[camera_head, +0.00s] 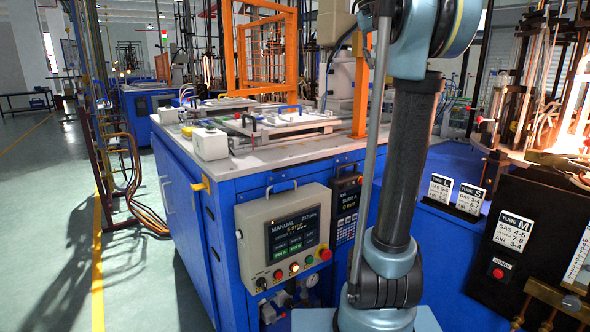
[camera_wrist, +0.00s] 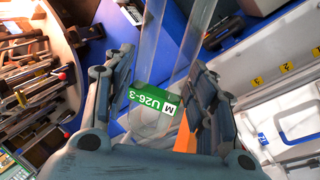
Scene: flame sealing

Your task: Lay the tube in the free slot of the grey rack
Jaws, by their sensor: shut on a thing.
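My gripper (camera_wrist: 158,82) shows in the wrist view only, with its two dark fingers on either side of a clear glass tube. It is shut on the tube (camera_wrist: 150,62), whose two long clear legs run up out of the top of the picture. A pale grey rack-like surface (camera_wrist: 250,101) with several yellow tags lies to the right, apart from the tube. I cannot make out its slots. In the head view my arm rises out of the picture, so gripper and tube are hidden there.
An orange frame (camera_head: 243,50) stands behind. Bright flame equipment (camera_head: 570,125) and tube signs (camera_head: 510,240) are at right.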

